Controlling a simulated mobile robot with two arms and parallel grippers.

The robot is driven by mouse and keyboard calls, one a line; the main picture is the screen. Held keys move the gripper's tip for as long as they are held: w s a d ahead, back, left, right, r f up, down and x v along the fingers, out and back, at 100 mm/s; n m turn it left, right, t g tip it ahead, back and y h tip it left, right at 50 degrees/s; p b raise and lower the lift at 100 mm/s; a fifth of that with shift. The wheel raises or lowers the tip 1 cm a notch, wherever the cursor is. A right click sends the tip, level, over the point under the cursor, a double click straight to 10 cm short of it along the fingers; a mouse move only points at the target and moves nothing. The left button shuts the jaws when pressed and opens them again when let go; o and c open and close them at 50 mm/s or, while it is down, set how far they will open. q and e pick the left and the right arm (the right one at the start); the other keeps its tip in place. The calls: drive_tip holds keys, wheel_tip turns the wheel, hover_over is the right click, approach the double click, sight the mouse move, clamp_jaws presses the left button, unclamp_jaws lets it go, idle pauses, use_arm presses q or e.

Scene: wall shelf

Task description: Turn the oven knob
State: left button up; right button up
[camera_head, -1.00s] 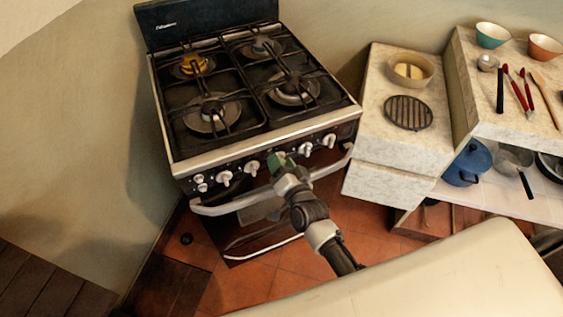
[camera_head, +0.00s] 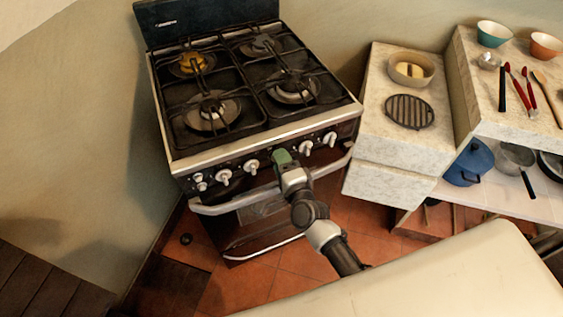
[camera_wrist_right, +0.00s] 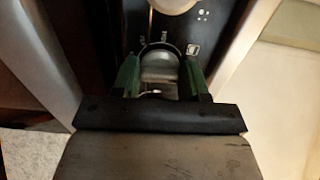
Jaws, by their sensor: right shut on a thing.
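The oven (camera_head: 255,130) stands against the wall, with a row of white knobs on its black front panel. My right gripper (camera_head: 281,157) is at the panel, between the knob on its left (camera_head: 251,167) and the knob on its right (camera_head: 305,147). In the right wrist view its two green fingers are on either side of a pale knob (camera_wrist_right: 160,68), and the gripper (camera_wrist_right: 160,78) is shut on it. In the head view that knob is hidden behind the gripper. My left gripper is not in view.
The oven's handle bar (camera_head: 225,205) runs just below the knobs, close to my right gripper. A counter (camera_head: 375,135) with a bowl (camera_head: 410,70) and a round grate (camera_head: 409,111) stands at the right. Red floor tiles (camera_head: 240,285) are clear in front.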

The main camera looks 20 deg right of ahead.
drive_tip(key=shift+a+f, duration=0.1)
idle(0.5)
drive_tip(key=o, duration=0.9)
drive_tip(key=s+d+b, duration=0.1)
drive_tip(key=s, duration=0.9)
drive_tip(key=shift+s+d, duration=0.15)
drive_tip(key=shift+s, duration=0.25)
drive_tip(key=s+f+n+g, duration=0.4)
drive_tip(key=f+n, duration=0.1)
drive_tip(key=f, duration=0.7)
drive_tip(key=s+f+n+g, duration=0.3)
drive_tip(key=s+f+n, duration=0.15)
drive_tip(key=f, duration=0.85)
drive_tip(key=s+d+f+n+g, duration=0.2)
drive_tip(key=s+f, duration=0.3)
drive_tip(key=s, duration=0.3)
drive_tip(key=s+d+f+n+g+h, duration=0.1)
drive_tip(key=s+d+f+n+g, duration=0.2)
drive_tip(key=s+f, duration=0.3)
drive_tip(key=s+d+f+n+g+h, duration=0.1)
drive_tip(key=s+f+n+g, duration=0.3)
drive_tip(key=s, duration=0.7)
drive_tip(key=shift+d+f+g, duration=0.4)
drive_tip(key=shift+d+f, duration=0.3)
drive_tip(key=shift+d, duration=0.15)
